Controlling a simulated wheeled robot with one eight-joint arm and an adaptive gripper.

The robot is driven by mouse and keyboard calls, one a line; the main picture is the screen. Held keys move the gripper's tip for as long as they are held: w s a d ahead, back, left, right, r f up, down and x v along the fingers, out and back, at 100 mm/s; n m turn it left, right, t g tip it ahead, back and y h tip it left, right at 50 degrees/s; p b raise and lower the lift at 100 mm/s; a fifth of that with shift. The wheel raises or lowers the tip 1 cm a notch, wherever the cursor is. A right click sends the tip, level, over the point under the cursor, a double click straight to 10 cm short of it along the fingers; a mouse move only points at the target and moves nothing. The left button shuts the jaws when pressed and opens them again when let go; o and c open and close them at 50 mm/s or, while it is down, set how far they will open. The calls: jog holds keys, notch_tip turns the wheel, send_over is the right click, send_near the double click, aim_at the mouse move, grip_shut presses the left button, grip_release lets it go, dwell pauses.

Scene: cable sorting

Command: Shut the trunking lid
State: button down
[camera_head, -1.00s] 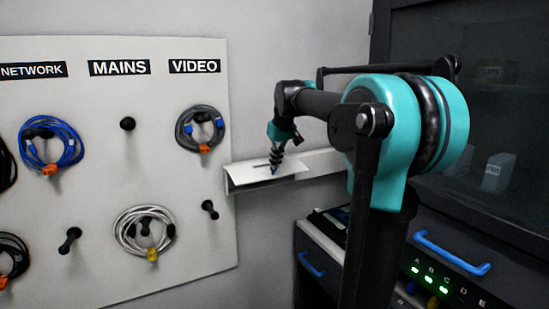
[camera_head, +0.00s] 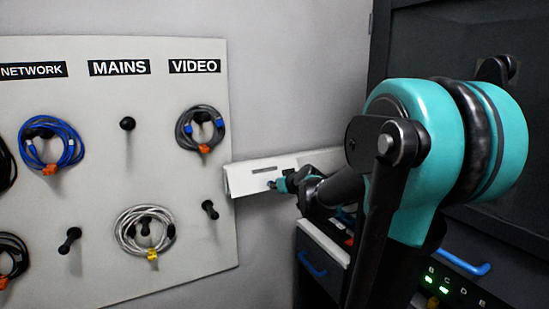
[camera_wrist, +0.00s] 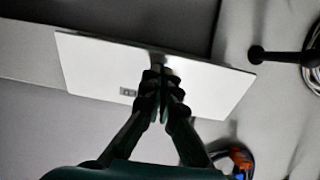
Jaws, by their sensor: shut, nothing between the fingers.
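The trunking lid (camera_head: 248,182) is a white panel on the wall trunking, just right of the pegboard. In the head view it slopes down over the trunking's front. In the wrist view the lid (camera_wrist: 205,88) is a pale plate spanning the upper middle, with a small dark mark on it. My gripper (camera_head: 272,184) is shut and empty, its tips at the lid's face near the lower edge. The wrist view shows the fingertips (camera_wrist: 163,75) together in front of the plate; I cannot tell whether they touch it. My arm hides the lid's right end.
The pegboard (camera_head: 100,230) to the left holds coiled cables, including a grey coil (camera_head: 186,128) and a white coil (camera_head: 120,232), plus bare pegs. A dark cabinet (camera_head: 480,40) and a drawer with a blue handle (camera_head: 312,266) stand right of the trunking.

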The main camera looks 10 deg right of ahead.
jog(key=shift+w+a+f, duration=0.2)
jog(key=shift+w+f, duration=0.4)
jog(key=shift+f, duration=0.1)
jog(key=shift+w+a+f, duration=0.2)
jog(key=shift+w+f, duration=0.45)
jog(key=shift+f, duration=0.1)
jog(key=shift+w+a+f, duration=0.2)
jog(key=shift+w+f, duration=0.4)
jog(key=shift+f, duration=0.1)
